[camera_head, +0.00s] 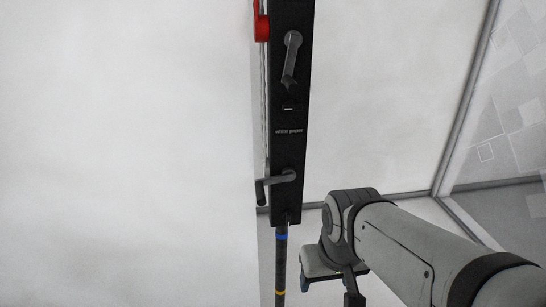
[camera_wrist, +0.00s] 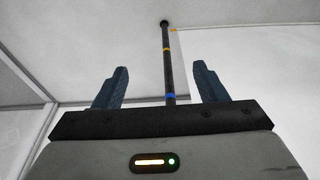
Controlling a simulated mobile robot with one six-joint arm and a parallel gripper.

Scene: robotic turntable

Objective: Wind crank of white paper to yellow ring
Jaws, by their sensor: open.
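A black upright panel (camera_head: 290,110) bears a small label that seems to read "white paper". A grey crank (camera_head: 291,60) hangs above the label, and another crank (camera_head: 275,183) sits below it, its handle to the left. A dark rod (camera_head: 281,260) hangs from the panel's lower end, with a blue ring (camera_head: 281,237) and a yellow ring (camera_head: 280,292). My gripper (camera_head: 308,283) is right of the rod, partly hidden by my arm. In the wrist view my gripper (camera_wrist: 161,72) is open and empty; the rod (camera_wrist: 166,70) appears between its fingers, its depth unclear.
A large white sheet or wall (camera_head: 125,150) fills the left side. A red part (camera_head: 261,25) sits at the panel's top left. Grey frame posts (camera_head: 466,100) and a patterned panel (camera_head: 515,95) stand at right. Space right of the black panel looks clear.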

